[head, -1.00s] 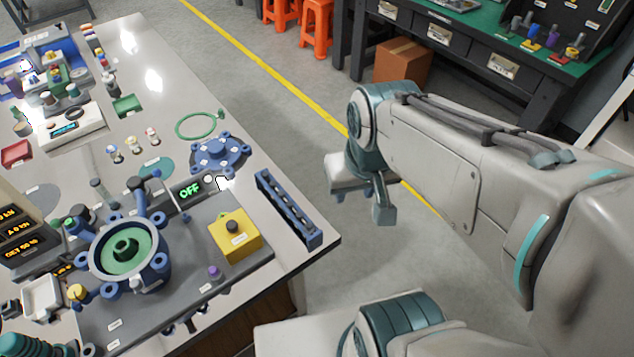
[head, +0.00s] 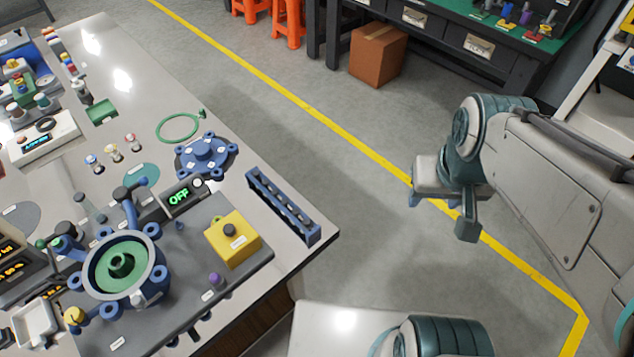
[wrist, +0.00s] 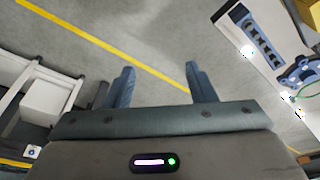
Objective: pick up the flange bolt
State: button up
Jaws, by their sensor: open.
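I cannot make out a separate flange bolt for certain. A long blue rack (head: 283,207) with a row of dark openings lies along the table's right edge; whether bolts sit in it is too small to tell. It also shows at the upper right of the wrist view (wrist: 258,40). A blue flange (head: 206,153) with lugs around its rim lies just behind the rack. My gripper (wrist: 160,72) is open and empty, its two blue fingers apart over the bare floor. In the head view it hangs right of the table, well clear of the rack.
A cardboard box (head: 377,57) sits on the floor by a dark workbench. Open floor lies between.

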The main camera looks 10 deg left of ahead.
jog(key=w+n, duration=0.2)
jog(key=m+g+p, duration=0.3)
jog(key=m+p, duration=0.8)
jog(key=m, duration=1.7)
send_over(307, 221)
jog(key=f, duration=1.8)
jog(key=shift+s+f, duration=0.1)
jog(key=shift+s, duration=0.15)
jog(key=shift+w+f, duration=0.15)
jog(key=shift+f, duration=1.25)
jog(key=shift+w+f, duration=0.1)
jog(key=shift+f, duration=1.25)
jog(key=c, duration=1.1)
grip_shut()
